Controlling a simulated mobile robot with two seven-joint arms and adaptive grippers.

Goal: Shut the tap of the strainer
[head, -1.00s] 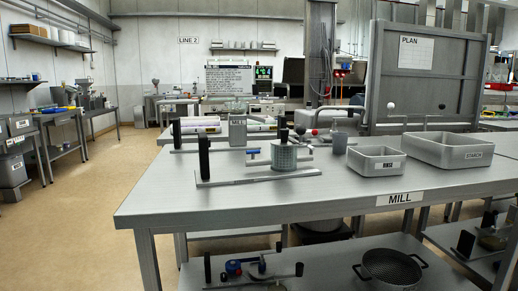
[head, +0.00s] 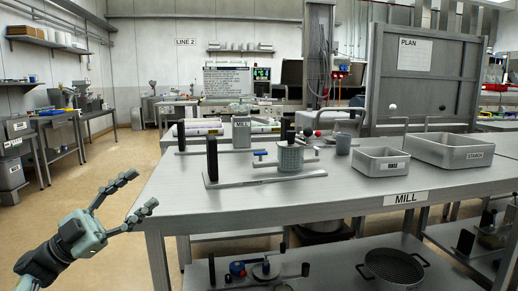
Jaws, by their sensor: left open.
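The strainer looks to be the grey dotted pot (head: 291,158) on the steel table, with a dark upright post and a red knob close by. A small tap with a blue handle (head: 260,153) sticks out to its left. The handle looks roughly level; I cannot tell whether the tap is open or shut. My left gripper (head: 143,189) is at the lower left, in front of the table's left edge. Its fingers are spread and empty, pointing up and right, well apart from the strainer. My right gripper is out of view.
The table (head: 330,195) carries a flat bar with a black upright handle (head: 212,159) left of the tap. Two grey trays (head: 379,161) (head: 455,149) and a small cup (head: 343,145) are to the right. The table's front left is bare.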

